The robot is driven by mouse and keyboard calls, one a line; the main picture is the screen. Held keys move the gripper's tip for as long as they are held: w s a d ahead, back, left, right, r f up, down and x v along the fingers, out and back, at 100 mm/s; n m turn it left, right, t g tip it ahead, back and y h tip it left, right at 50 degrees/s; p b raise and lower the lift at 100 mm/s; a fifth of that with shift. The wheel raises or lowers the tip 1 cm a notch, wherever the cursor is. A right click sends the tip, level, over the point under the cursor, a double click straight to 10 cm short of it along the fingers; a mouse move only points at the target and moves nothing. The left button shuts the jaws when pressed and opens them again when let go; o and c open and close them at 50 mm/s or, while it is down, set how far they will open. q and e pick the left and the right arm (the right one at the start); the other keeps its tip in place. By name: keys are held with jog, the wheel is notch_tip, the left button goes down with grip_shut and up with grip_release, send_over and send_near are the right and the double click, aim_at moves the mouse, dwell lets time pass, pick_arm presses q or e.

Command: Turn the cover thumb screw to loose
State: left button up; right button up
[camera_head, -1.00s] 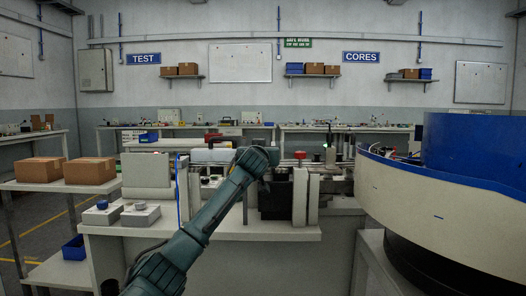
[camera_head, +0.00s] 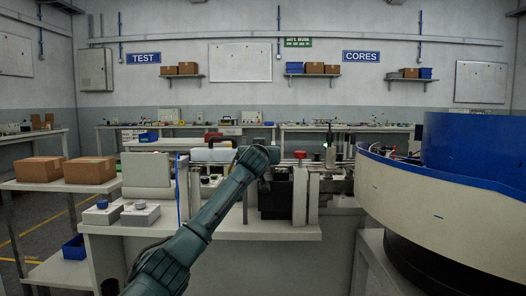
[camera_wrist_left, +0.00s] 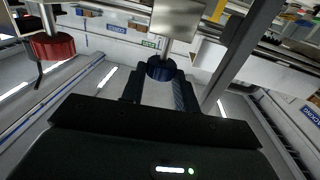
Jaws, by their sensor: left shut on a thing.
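In the left wrist view, a dark blue knob (camera_wrist_left: 160,69) on a metal shaft sits between the fingertips of my left gripper (camera_wrist_left: 159,80). It looks like the cover thumb screw. The gripper is shut on the knob, one dark finger on each side. The shaft leads to a metal block (camera_wrist_left: 177,18). In the head view my left arm reaches in from below to the fixture on the bench, and its wrist (camera_head: 257,158) hides the knob and fingers. My right gripper is not in view.
A red knob (camera_head: 300,155) stands right of my wrist; a red knob also shows in the wrist view (camera_wrist_left: 52,46). A pale upright plate (camera_head: 301,196) stands below it. A large blue-and-cream bowl (camera_head: 450,190) fills the right side. Two small control boxes (camera_head: 140,214) sit at left.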

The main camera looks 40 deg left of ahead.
pick_arm(q)
jog(key=shift+w+d+n+g+y, duration=0.2)
jog(key=shift+n+g+y, duration=0.4)
jog(key=shift+y, duration=0.2)
jog(key=shift+n+g+y, duration=1)
jog(key=shift+g+y, duration=0.1)
jog(key=o, duration=0.9)
jog(key=shift+o, duration=0.2)
jog(key=shift+d, duration=0.15)
jog(key=v, duration=1.3)
